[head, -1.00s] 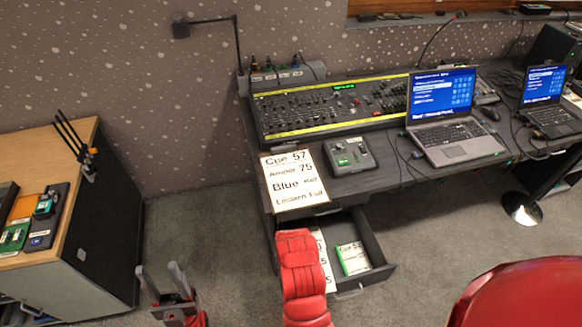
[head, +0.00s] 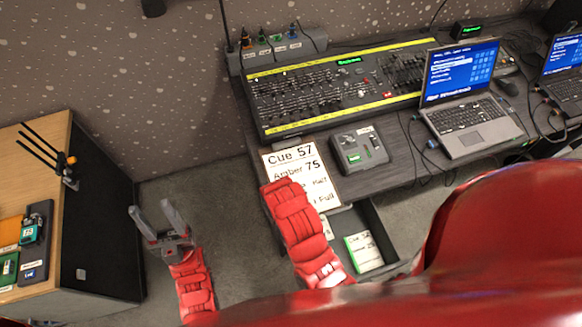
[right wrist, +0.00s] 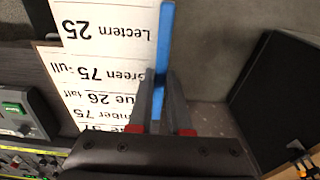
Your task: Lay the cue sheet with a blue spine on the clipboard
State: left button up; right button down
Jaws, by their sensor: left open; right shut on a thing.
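My right gripper (right wrist: 161,96) is shut on the blue spine of the cue sheet (right wrist: 108,28) in the right wrist view. The sheet reads "Lectern 25" upside down and overlaps, in this view, a printed page below it. I cannot tell whether they touch. That "Cue 57" page (head: 291,160) lies at the desk's front left corner, with a thin brown edge that looks like the clipboard. My left gripper (head: 153,213) is open and empty above the floor.
An open drawer (head: 385,232) below the desk holds a green-spined sheet (head: 364,253) and another partly hidden page. A small control box (head: 358,149) stands right of the "Cue 57" page. The lighting console (head: 345,88) is behind, a laptop (head: 465,100) to the right.

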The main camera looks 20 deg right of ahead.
jog(key=w+d+b, duration=0.1)
jog(key=w, duration=0.3)
jog(key=w+d+f+b, duration=0.1)
jog(key=w+d+b, duration=0.1)
jog(key=w, duration=0.2)
jog(key=w+d+b, duration=0.1)
jog(key=w+b, duration=0.1)
jog(key=w, duration=0.2)
jog(key=shift+w+d+f, duration=0.1)
jog(key=shift+d+f, duration=0.05)
jog(key=shift+d, duration=0.25)
jog(key=shift+w+d, duration=0.3)
jog(key=shift+w, duration=0.35)
jog(key=shift+w+f+p, duration=0.1)
jog(key=shift+p, duration=0.3)
notch_tip(320, 180, down, 2)
jog(key=shift+f+p, duration=0.1)
jog(key=shift+p, duration=0.7)
jog(key=shift+f, duration=0.7)
jog(key=c, duration=0.9)
grip_release()
jog(key=shift+o, duration=0.2)
